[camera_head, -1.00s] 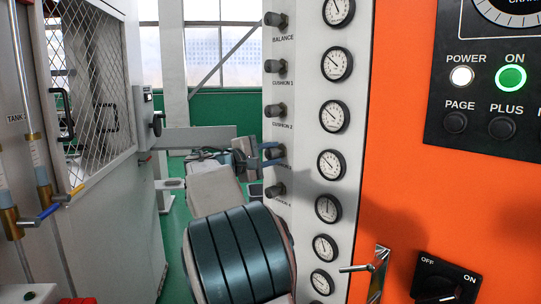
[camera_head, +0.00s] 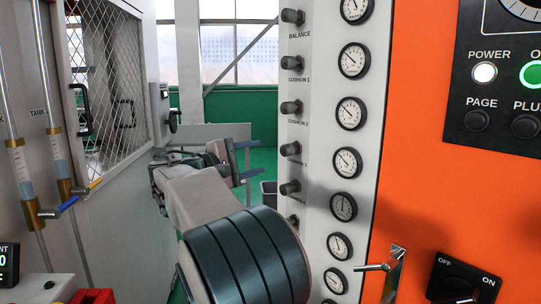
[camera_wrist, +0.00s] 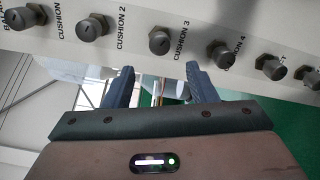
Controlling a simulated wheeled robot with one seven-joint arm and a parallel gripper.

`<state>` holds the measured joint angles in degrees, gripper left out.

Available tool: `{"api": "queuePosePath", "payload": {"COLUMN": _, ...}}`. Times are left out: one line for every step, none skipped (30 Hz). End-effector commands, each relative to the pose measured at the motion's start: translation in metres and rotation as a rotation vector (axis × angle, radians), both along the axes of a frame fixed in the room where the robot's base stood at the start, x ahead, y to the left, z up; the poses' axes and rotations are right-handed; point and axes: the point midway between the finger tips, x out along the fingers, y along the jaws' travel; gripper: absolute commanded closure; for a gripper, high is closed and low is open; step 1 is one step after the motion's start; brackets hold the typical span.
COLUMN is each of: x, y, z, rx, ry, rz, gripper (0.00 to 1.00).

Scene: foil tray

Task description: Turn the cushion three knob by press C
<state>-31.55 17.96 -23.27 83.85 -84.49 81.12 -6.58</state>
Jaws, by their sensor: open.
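The cushion three knob (camera_head: 290,148) is a dark grey cylinder on the pale panel strip, just above the CUSHION 3 label. In the wrist view it (camera_wrist: 160,40) shows beyond the fingertips, between their two lines. My gripper (camera_head: 246,160) is open and empty, left of the knob, with a clear gap to the panel. Its two blue fingers (camera_wrist: 160,78) stand wide apart in the wrist view. The knob is not touched. Its pointer setting is too small to read.
The cushion 2 knob (camera_head: 291,107) is above and the cushion 4 knob (camera_head: 290,187) below. Round gauges (camera_head: 346,162) run down the strip's right side. A mesh-fronted cabinet (camera_head: 110,85) stands at left. An orange panel (camera_head: 420,150) is at right.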

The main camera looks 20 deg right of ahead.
Motion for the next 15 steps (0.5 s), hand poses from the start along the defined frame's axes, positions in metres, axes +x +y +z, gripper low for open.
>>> {"api": "queuePosePath", "payload": {"x": -0.002, "y": 0.008, "z": 0.000, "rx": 0.000, "ry": 0.000, "rz": 0.001, "gripper": 0.48}}
{"api": "queuePosePath", "payload": {"x": -0.003, "y": 0.012, "z": 0.000, "rx": 0.000, "ry": 0.000, "rz": 0.001, "gripper": 0.48}}
{"api": "queuePosePath", "payload": {"x": -0.005, "y": 0.017, "z": 0.000, "rx": 0.000, "ry": 0.000, "rz": 0.001, "gripper": 0.48}}
{"api": "queuePosePath", "payload": {"x": -0.006, "y": 0.019, "z": 0.000, "rx": 0.000, "ry": 0.000, "rz": 0.001, "gripper": 0.48}}
{"api": "queuePosePath", "payload": {"x": -0.007, "y": 0.022, "z": 0.000, "rx": 0.000, "ry": 0.000, "rz": 0.001, "gripper": 0.48}}
{"api": "queuePosePath", "payload": {"x": -0.007, "y": 0.024, "z": 0.000, "rx": 0.001, "ry": -0.001, "rz": 0.001, "gripper": 0.48}}
{"api": "queuePosePath", "payload": {"x": -0.008, "y": 0.025, "z": 0.000, "rx": 0.001, "ry": -0.001, "rz": 0.000, "gripper": 0.48}}
{"api": "queuePosePath", "payload": {"x": -0.008, "y": 0.026, "z": 0.000, "rx": 0.001, "ry": -0.001, "rz": 0.000, "gripper": 0.48}}
{"api": "queuePosePath", "payload": {"x": -0.009, "y": 0.027, "z": 0.000, "rx": 0.001, "ry": -0.001, "rz": -0.001, "gripper": 0.48}}
{"api": "queuePosePath", "payload": {"x": -0.009, "y": 0.027, "z": 0.000, "rx": 0.001, "ry": -0.001, "rz": -0.001, "gripper": 0.48}}
{"api": "queuePosePath", "payload": {"x": -0.009, "y": 0.028, "z": 0.000, "rx": 0.001, "ry": -0.001, "rz": -0.001, "gripper": 0.48}}
{"api": "queuePosePath", "payload": {"x": -0.009, "y": 0.028, "z": 0.000, "rx": 0.001, "ry": -0.001, "rz": -0.001, "gripper": 0.48}}
{"api": "queuePosePath", "payload": {"x": -0.009, "y": 0.027, "z": 0.000, "rx": 0.001, "ry": -0.001, "rz": -0.001, "gripper": 0.48}}
{"api": "queuePosePath", "payload": {"x": -0.009, "y": 0.027, "z": 0.000, "rx": 0.001, "ry": -0.001, "rz": -0.001, "gripper": 0.48}}
{"api": "queuePosePath", "payload": {"x": -0.009, "y": 0.027, "z": 0.000, "rx": 0.001, "ry": -0.001, "rz": -0.001, "gripper": 0.48}}
